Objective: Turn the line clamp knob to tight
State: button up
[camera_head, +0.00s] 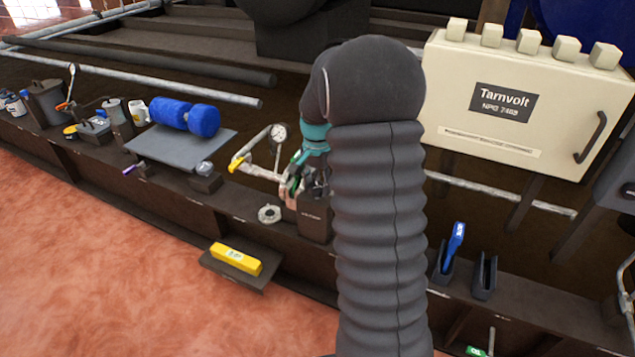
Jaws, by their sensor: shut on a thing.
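My gripper (297,192) reaches down at the middle of the work ledge, beside a dark block (315,226) with a small label too small to read. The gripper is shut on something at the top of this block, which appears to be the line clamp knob. My fingers and dark arm hide most of the knob, so its turn position cannot be told. A round pale flange (269,214) lies on the ledge just left of the block.
A pressure gauge (279,132) on a pipe with a yellow-handled valve (237,163) stands close behind left. A blue cylinder (185,117) rests on a grey mat (150,151). A yellow box (236,259) sits on a front shelf. A cream Tarnvolt cabinet (590,105) stands right.

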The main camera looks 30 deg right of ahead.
aim_at(317, 185)
jog(key=shift+m, duration=0.5)
jog(key=o, duration=1.2)
jog(key=shift+c, duration=0.2)
notch_tip(317, 185, up, 12)
